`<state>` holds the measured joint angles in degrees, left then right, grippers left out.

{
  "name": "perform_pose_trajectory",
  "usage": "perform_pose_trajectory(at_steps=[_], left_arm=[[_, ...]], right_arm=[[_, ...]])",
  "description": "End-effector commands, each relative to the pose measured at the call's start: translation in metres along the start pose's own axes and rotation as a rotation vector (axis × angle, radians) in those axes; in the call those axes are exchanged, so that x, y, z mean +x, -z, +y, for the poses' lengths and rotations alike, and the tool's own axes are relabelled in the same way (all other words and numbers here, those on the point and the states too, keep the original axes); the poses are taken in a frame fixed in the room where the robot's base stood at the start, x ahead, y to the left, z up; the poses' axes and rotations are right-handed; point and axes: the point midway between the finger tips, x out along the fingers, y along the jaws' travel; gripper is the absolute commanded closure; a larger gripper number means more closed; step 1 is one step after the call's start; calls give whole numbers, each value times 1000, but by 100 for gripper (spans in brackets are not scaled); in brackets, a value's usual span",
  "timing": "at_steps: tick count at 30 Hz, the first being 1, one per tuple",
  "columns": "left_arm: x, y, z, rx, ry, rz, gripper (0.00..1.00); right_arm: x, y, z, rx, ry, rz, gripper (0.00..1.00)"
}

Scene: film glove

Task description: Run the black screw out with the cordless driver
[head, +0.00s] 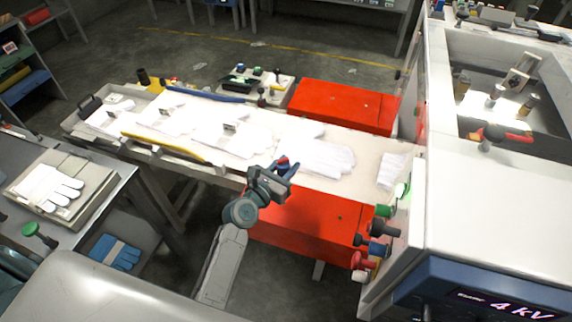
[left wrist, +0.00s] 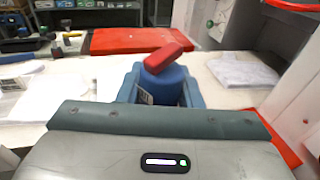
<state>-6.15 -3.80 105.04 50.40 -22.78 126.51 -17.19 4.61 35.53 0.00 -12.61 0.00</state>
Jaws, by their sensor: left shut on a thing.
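My left gripper (head: 279,171) is over the near edge of the white conveyor-like table, in front of the gloves. It is shut on a blue tool with a red top, which looks like the cordless driver (head: 284,162). In the left wrist view the driver (left wrist: 167,58) stands between the blue jaws, its red part tilted at the top. Its tip is hidden from me. I cannot make out the black screw in either view. My right gripper is not in view.
White gloves (head: 325,157) lie along the table (head: 362,143). Red boxes (head: 343,106) flank it on both sides. A white machine (head: 490,200) stands at the right, with coloured knobs (head: 386,211) on its side. A glove stack (head: 45,188) lies on the left bench.

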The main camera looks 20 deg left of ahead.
Motion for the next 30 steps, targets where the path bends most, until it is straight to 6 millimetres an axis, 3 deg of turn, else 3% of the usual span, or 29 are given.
perform_pose_trajectory(at_steps=[30], left_arm=[[0, 2, 0, 0, 0, -1, 98]], right_arm=[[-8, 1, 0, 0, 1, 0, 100]])
